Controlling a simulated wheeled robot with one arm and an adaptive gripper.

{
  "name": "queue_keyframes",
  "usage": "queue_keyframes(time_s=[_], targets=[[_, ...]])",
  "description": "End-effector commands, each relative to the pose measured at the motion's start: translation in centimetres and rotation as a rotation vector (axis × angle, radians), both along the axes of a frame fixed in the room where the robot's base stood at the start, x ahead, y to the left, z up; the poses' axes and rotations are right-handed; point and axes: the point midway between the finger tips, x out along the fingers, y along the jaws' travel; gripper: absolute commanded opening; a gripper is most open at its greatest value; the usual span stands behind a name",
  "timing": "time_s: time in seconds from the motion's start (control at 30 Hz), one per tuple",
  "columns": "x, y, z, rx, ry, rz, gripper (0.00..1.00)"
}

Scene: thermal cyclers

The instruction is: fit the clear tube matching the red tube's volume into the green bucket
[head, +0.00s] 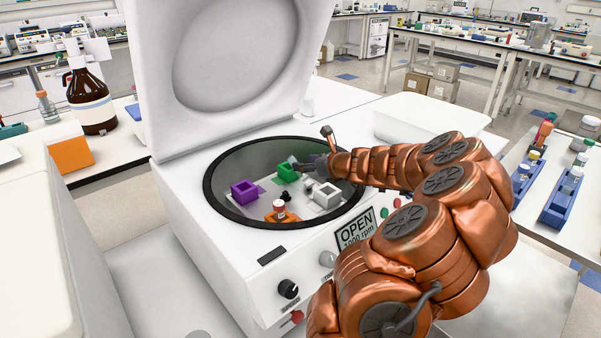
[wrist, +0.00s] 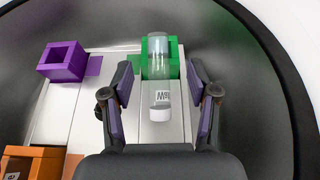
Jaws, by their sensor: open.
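A clear tube (wrist: 159,85) with a white cap and a printed label lies between my fingers in the wrist view, with a gap on each side. Its far end overlaps the green bucket (wrist: 174,65); I cannot tell how deep it sits inside. My gripper (wrist: 159,76) is open around the tube, not touching it. In the head view, my gripper (head: 305,164) is inside the centrifuge bowl beside the green bucket (head: 288,173).
A purple bucket (head: 244,192) is at the left and a white bucket (head: 325,195) at the right of the rotor. The dark bowl rim (head: 212,207) surrounds them. The centrifuge lid (head: 235,60) stands open behind. Blue racks with tubes (head: 562,201) are on the right bench.

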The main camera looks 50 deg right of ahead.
Motion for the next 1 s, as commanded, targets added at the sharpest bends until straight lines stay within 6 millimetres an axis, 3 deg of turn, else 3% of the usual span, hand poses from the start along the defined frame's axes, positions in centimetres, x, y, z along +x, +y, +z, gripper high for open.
queue_keyframes(time_s=[0.5,0.87,1.0], targets=[[4.3,-0.3,-2.3,0.0,0.0,0.002,0.59],[4.7,-0.3,-2.4,0.0,-0.001,0.002,0.59],[4.7,-0.3,-2.4,-0.001,-0.001,0.001,0.46]])
